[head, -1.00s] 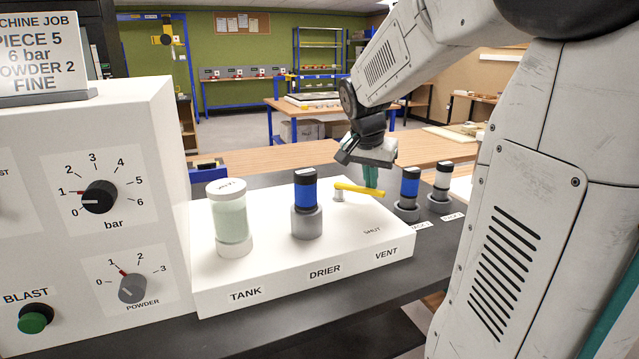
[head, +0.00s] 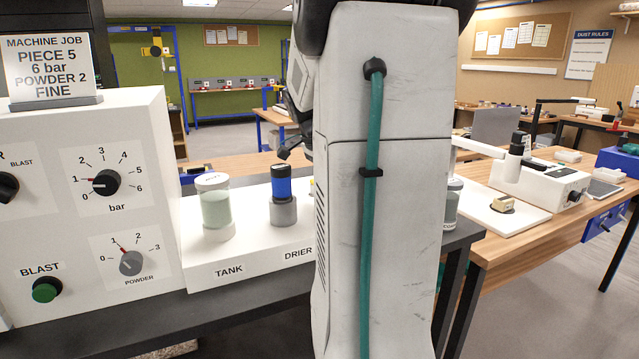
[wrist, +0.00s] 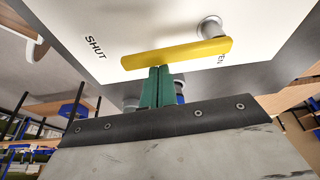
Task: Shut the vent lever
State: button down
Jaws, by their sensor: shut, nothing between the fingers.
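The yellow vent lever (wrist: 175,55) lies across the wrist view, on a round grey pivot (wrist: 208,27) at its right end. Its free end points left, towards the SHUT label (wrist: 95,47). A partly covered label ending in EN (wrist: 222,60) lies by the pivot end. My gripper (wrist: 158,72) has its green fingers shut together and empty, with their tips right at the lever's near side; I cannot tell whether they touch.
The tank (head: 215,207) and the blue-topped drier (head: 282,195) stand on the white unit left of my arm. The control box (head: 130,125) with dials is further left. A wooden bench (head: 560,225) with a white machine (head: 540,185) is at right.

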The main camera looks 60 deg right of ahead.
jog(key=shift+a, duration=0.1)
dwell(0.4)
jog(key=s+d, duration=0.2)
jog(key=d, duration=0.1)
jog(key=shift+d+r, duration=0.2)
jog(key=v, duration=0.9)
jog(key=shift+a+r, duration=0.2)
jog(key=shift+r, duration=0.1)
jog(key=shift+w, duration=0.1)
